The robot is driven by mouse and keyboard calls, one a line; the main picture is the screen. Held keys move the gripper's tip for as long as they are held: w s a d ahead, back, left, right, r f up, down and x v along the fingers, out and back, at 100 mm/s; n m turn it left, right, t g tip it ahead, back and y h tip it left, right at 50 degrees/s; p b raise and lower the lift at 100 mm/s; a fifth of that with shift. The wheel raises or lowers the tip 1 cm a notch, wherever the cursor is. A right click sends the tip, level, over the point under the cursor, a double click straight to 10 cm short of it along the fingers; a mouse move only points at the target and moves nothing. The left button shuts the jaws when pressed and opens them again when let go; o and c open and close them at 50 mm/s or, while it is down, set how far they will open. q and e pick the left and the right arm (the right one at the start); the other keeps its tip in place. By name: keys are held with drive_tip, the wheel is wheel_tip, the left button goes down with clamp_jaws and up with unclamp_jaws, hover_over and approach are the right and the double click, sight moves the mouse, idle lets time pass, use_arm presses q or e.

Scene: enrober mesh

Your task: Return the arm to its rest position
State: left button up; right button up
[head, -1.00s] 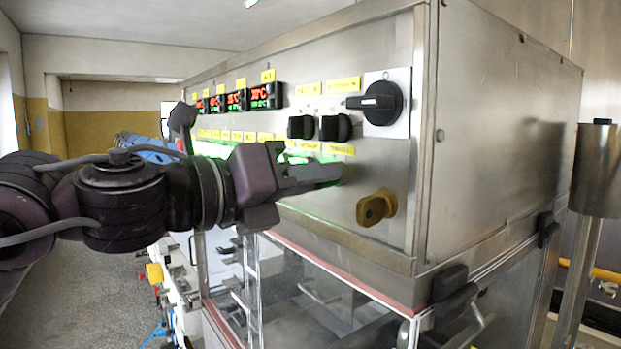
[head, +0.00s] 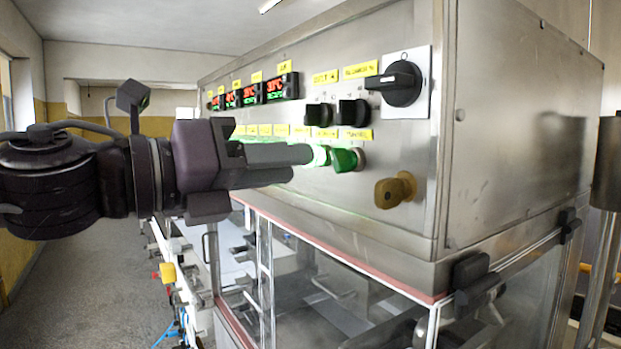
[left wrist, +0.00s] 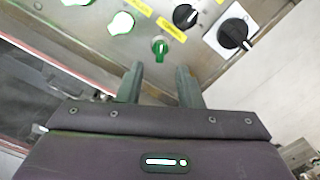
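My left gripper (head: 300,164) reaches in from the left and points at the machine's control panel. Its two fingers stand apart in the left wrist view (left wrist: 160,84), with nothing between them. A green knob (head: 347,159) sits on the panel just beyond the fingertips, with a gap between. The knob also shows in the left wrist view (left wrist: 159,47), past the fingers, its handle roughly upright in the picture. A lit green button (head: 320,156) beside it is partly hidden behind the gripper. My right gripper is in neither view.
The steel machine cabinet (head: 520,120) fills the right side. A large black rotary switch (head: 398,83), two small black knobs (head: 352,112) and a brassy knob (head: 395,190) stick out of the panel. Open floor (head: 90,285) lies at the lower left.

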use_arm(q)
drive_tip(key=shift+s+a, duration=0.45)
drive_tip(key=shift+a, duration=0.1)
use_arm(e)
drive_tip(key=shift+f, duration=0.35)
use_arm(q)
drive_tip(key=shift+f, duration=0.1)
